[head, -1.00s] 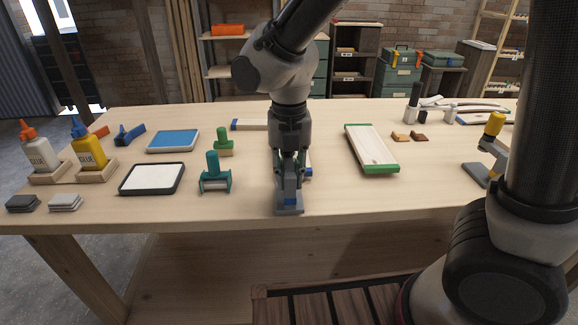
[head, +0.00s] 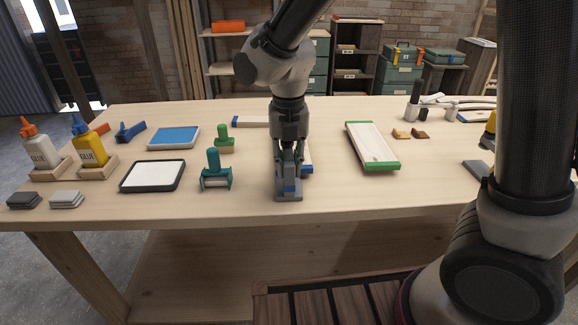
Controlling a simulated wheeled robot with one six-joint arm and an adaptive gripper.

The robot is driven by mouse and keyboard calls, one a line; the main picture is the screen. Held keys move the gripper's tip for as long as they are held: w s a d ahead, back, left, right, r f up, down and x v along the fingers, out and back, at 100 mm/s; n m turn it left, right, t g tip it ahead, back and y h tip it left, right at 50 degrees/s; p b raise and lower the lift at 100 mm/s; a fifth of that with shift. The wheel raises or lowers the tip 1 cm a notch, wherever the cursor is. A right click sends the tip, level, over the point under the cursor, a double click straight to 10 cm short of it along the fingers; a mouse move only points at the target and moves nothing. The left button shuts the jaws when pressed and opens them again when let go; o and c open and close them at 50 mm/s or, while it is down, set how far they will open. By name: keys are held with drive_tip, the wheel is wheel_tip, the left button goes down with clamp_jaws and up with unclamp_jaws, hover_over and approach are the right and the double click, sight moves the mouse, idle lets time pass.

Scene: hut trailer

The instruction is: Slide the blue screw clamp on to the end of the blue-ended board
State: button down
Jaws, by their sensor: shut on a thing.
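My gripper (head: 288,150) points down near the front middle of the table, shut on the blue screw clamp (head: 289,192). I cannot tell whether clamp and board touch. Further back a pale piece with a blue left end (head: 250,121) runs behind my arm; I cannot tell if it is a separate board.
A green-ended board (head: 372,147) lies to the right. A teal clamp-like tool (head: 215,172) and a green-handled one (head: 224,139) stand left. Further left are a dark-framed tray (head: 153,176), a blue pad (head: 174,138) and glue bottles (head: 90,148).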

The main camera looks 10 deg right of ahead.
drive_tip(key=shift+w, duration=1.45)
drive_tip(key=c, duration=1.2)
unclamp_jaws()
drive_tip(key=shift+o, duration=0.2)
